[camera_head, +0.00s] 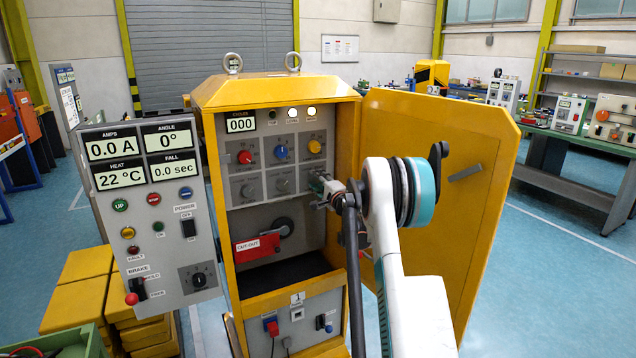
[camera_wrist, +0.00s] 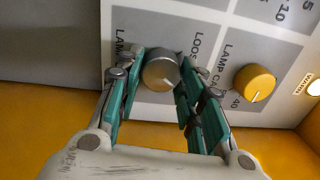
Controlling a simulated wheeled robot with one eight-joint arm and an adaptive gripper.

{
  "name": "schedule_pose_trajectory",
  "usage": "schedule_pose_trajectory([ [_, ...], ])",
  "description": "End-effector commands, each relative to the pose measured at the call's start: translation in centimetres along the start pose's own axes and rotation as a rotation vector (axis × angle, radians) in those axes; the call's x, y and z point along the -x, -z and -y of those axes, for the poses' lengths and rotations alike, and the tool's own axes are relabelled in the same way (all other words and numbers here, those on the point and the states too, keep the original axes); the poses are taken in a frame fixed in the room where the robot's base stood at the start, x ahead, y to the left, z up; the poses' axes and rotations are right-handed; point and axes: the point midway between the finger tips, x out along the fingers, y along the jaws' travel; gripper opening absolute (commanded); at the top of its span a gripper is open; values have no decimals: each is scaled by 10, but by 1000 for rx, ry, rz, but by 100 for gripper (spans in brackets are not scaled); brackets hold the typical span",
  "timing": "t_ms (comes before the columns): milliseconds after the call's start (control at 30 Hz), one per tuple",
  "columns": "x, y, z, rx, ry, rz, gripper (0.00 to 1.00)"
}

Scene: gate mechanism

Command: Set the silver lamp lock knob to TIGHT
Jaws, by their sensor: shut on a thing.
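The silver lamp lock knob (camera_wrist: 160,72) sits on a grey label plate in the wrist view, with "LOOSE" readable to its right and a partly hidden "LAMP" label to its left. My gripper (camera_wrist: 164,80) has its green-padded fingers on both sides of this knob and is shut on it. I cannot make out the knob's pointer. In the head view my gripper (camera_head: 325,186) is at the right end of the lower knob row and hides the knob. The TIGHT label cannot be read.
A yellow knob (camera_wrist: 254,83) is beside it in the wrist view. In the head view, red (camera_head: 245,157) and blue (camera_head: 280,152) knobs are on the panel. The open yellow door (camera_head: 465,215) stands right of my arm; a display panel (camera_head: 158,215) stands left.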

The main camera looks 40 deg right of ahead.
Motion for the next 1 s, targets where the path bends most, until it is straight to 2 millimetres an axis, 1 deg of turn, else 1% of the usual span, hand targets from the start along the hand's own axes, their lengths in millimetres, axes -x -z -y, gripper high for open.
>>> schedule_pose_trajectory([
  [100, 0, 0, -1, -59, 0, -4, 11],
  [300, 0, 0, -1, -124, 1, -8, 11],
  [867, 1, 0, -2, -151, 1, -11, 11],
  [900, 1, 0, -2, -151, 1, -11, 42],
  [967, 1, 0, -1, -151, 1, -11, 55],
  [1000, 1, 0, -1, -151, 2, -11, 55],
])
